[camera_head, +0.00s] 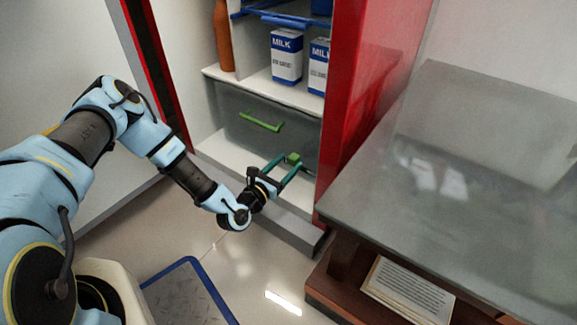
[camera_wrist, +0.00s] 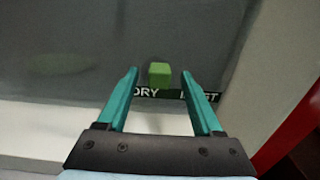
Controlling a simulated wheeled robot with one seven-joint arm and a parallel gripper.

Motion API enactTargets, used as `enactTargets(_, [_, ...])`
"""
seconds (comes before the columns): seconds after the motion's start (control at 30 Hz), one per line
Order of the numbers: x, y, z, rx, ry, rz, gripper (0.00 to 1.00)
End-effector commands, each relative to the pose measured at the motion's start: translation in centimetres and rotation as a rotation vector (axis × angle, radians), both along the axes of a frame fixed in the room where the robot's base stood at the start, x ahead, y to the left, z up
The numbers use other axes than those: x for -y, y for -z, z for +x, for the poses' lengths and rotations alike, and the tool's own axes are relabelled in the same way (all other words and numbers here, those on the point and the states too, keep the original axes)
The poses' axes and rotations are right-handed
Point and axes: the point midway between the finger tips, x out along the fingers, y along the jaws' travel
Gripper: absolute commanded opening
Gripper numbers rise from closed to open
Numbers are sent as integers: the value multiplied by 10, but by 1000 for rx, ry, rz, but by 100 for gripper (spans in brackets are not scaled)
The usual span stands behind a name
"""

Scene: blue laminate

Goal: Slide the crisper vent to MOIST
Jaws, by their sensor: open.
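The crisper drawer (camera_head: 225,115) is a grey translucent front with a green handle (camera_head: 261,121), low in the open fridge. The vent slider is a small green block (camera_wrist: 159,75) near the drawer's bottom edge. It also shows in the head view (camera_head: 293,158). A dark label strip (camera_wrist: 183,95) under it reads DRY on the left and a partly hidden word ending in ST on the right. The slider stands between the two words, nearer DRY. My gripper (camera_wrist: 160,76) is open, with its teal fingers on either side of the slider and apart from it. My right finger covers part of the right word.
The red fridge side wall (camera_head: 365,95) stands close on the right, with a grey-topped counter (camera_head: 480,160) beyond it. Milk cartons (camera_head: 287,57) stand on the shelf above the drawer. A blue-edged mat (camera_head: 190,295) lies on the floor.

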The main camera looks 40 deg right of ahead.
Motion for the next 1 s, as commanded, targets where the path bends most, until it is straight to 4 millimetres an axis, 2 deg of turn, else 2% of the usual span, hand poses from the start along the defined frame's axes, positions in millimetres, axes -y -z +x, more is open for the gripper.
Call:
enactTargets(0.13, [8,0,2,0,-1,0,68])
enactTargets(0.4, [9,0,3,0,-1,0,68])
enactTargets(1.0, [9,0,3,0,-1,0,1])
